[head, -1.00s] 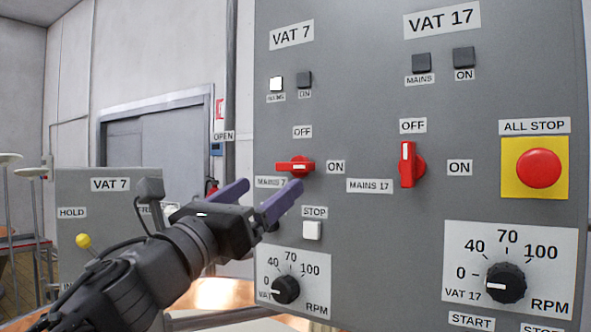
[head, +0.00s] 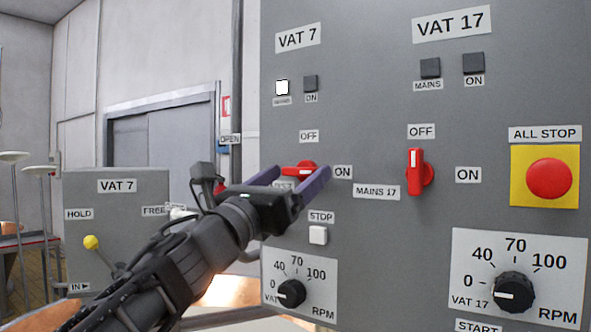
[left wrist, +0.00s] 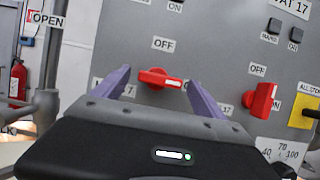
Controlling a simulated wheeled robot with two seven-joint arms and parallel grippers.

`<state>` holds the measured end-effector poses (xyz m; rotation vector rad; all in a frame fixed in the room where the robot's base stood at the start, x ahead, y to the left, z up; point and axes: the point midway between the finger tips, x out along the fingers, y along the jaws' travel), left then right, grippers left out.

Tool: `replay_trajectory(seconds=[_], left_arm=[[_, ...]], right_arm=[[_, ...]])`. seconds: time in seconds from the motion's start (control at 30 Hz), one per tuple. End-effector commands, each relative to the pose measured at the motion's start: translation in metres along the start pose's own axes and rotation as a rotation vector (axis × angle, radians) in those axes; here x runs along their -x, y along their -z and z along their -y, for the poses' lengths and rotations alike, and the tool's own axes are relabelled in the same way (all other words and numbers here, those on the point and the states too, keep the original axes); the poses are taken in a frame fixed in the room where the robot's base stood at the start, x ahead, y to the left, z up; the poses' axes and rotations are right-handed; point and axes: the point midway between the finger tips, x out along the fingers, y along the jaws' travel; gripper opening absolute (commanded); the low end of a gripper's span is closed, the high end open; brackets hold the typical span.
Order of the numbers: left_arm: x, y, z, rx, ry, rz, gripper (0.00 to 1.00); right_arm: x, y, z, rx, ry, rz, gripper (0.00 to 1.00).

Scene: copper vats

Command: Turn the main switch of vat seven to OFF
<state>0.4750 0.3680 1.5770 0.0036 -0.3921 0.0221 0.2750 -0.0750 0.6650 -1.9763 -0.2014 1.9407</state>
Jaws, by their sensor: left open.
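The red main switch of vat seven (head: 300,169) is on the grey panel, below the VAT 7 label (head: 298,38). Its handle lies horizontal, with its white mark toward the ON label (head: 343,172); the OFF label (head: 309,136) is above it. My left gripper (head: 295,178) is open, its purple fingers pointing at the panel on either side of the switch in the picture. In the left wrist view the switch (left wrist: 160,79) shows between the open fingers (left wrist: 156,84); no contact is visible. The lit MAINS lamp (head: 282,88) is white. My right gripper is out of view.
The red vat 17 switch (head: 416,172) stands vertical, to the right. A red ALL STOP button (head: 549,178) is further right. Below the vat seven switch are a white STOP button (head: 318,235) and an RPM knob (head: 291,293). A lever with a yellow ball (head: 91,242) is at left.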

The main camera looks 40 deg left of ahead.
Motion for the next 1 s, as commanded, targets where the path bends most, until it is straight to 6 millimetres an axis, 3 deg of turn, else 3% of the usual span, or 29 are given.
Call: replay_trajectory(seconds=[0.37,1.0], left_arm=[[-0.0089,0.0002,0.0004,0.000,0.001,0.000,0.82],[-0.0086,0.0001,0.0003,-0.001,0.001,0.000,0.30]], right_arm=[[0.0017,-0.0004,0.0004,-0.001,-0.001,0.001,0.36],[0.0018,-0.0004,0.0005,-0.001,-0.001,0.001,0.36]])
